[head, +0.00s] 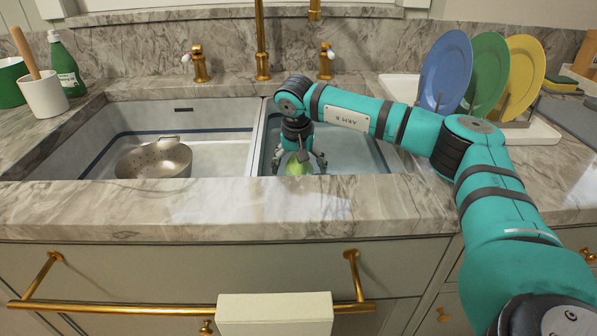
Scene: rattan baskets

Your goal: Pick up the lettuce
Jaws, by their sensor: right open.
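The lettuce (299,164) is a small light-green shape in the right sink basin (377,158). My right gripper (299,166) points down into this basin, directly over the lettuce. Its fingers are open, with one on each side of the lettuce. The upper part of the lettuce is hidden by the gripper, and I cannot tell whether the fingers touch it. My left gripper is not in view.
A metal colander (153,160) sits in the left basin. A divider (257,140) separates the basins. Brass taps (262,45) stand behind. Blue, green and yellow plates (446,70) stand in a rack at right. A marble counter edge (200,208) runs along the front.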

